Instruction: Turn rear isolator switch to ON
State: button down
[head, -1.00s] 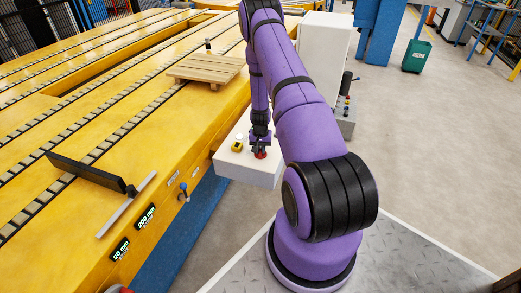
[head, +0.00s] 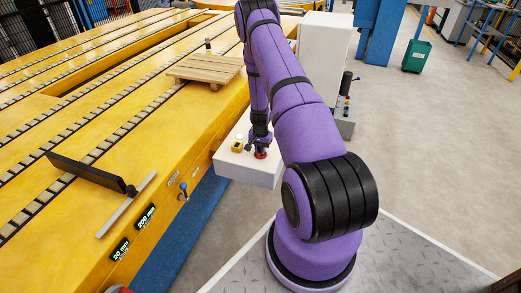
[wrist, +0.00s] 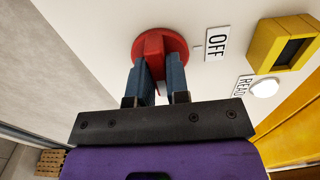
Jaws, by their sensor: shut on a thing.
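The isolator switch is a round red knob (head: 261,155) on the top of a white control box (head: 245,178) beside the yellow conveyor. In the wrist view the red knob (wrist: 160,42) shows at top centre, beside a label reading OFF (wrist: 215,44). My gripper (head: 259,147) is at the knob in the head view. In the wrist view my gripper (wrist: 161,72) is shut on the knob, one blue-grey finger on each side. No ON label is visible.
A yellow device (wrist: 283,44) with a dark window and a white round lamp (wrist: 264,87) with a partly hidden label sit near the knob. A wooden pallet (head: 205,68) lies on the conveyor (head: 120,110). A tall white cabinet (head: 323,50) stands behind the arm.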

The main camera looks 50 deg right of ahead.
jog(key=c, duration=1.1)
grip_release()
jog(key=shift+r, duration=0.1)
notch_tip(320, 180, up, 11)
